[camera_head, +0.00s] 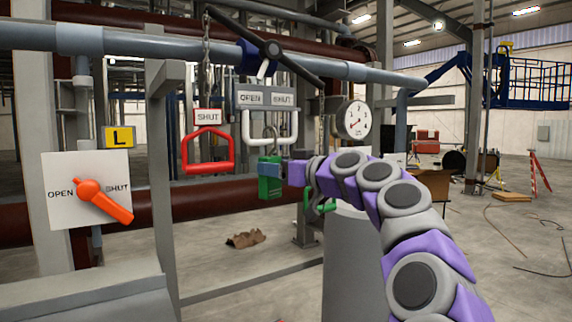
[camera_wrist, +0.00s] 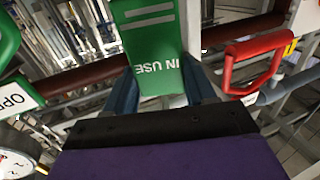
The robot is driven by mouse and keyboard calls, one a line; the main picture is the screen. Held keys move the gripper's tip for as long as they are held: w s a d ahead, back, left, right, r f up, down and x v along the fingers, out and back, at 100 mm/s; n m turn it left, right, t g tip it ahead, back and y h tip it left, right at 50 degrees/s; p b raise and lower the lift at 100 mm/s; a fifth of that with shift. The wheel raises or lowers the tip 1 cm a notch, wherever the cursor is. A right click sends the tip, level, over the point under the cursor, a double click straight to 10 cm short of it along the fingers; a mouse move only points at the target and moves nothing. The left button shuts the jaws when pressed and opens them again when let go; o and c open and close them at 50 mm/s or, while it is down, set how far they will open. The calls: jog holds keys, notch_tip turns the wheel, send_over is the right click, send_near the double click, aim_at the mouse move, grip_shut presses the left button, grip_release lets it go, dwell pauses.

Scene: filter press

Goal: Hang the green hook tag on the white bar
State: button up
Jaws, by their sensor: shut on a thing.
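The green hook tag (camera_head: 271,187) is upright, with its grey hook on top overlapping the lower run of the white bar (camera_head: 295,128) in the head view. I cannot tell whether the hook is over the bar or only in front of it. My gripper (camera_head: 268,171) comes from the right and is shut on the tag's body. In the wrist view the tag (camera_wrist: 160,72), with upside-down "IN USE" lettering, sits between the two blue fingers (camera_wrist: 163,92). Its hook is out of that view.
A red handle (camera_head: 184,155) with a SHUT sign (camera_head: 207,117) hangs left of the tag. A grey OPEN/SHUT plate (camera_head: 265,98) is above the white bar. A round gauge (camera_head: 354,120) is to the right. An orange lever (camera_head: 105,204) is at far left.

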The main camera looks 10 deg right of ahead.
jog(key=shift+w+a+f, duration=0.2)
jog(key=shift+a, duration=0.15)
jog(key=shift+a+f+b, duration=0.1)
jog(key=shift+f+b, duration=0.35)
jog(key=shift+b, duration=0.15)
jog(key=shift+w+d+f+b, duration=0.1)
jog(key=shift+d+f+b, duration=0.3)
jog(key=shift+b, duration=0.1)
jog(key=o, duration=0.9)
jog(key=shift+a, duration=0.1)
jog(key=o, duration=0.3)
jog(key=shift+w, duration=0.2)
jog(key=shift+o, duration=0.8)
jog(key=shift+s+d, duration=0.2)
jog(key=shift+d, duration=0.3)
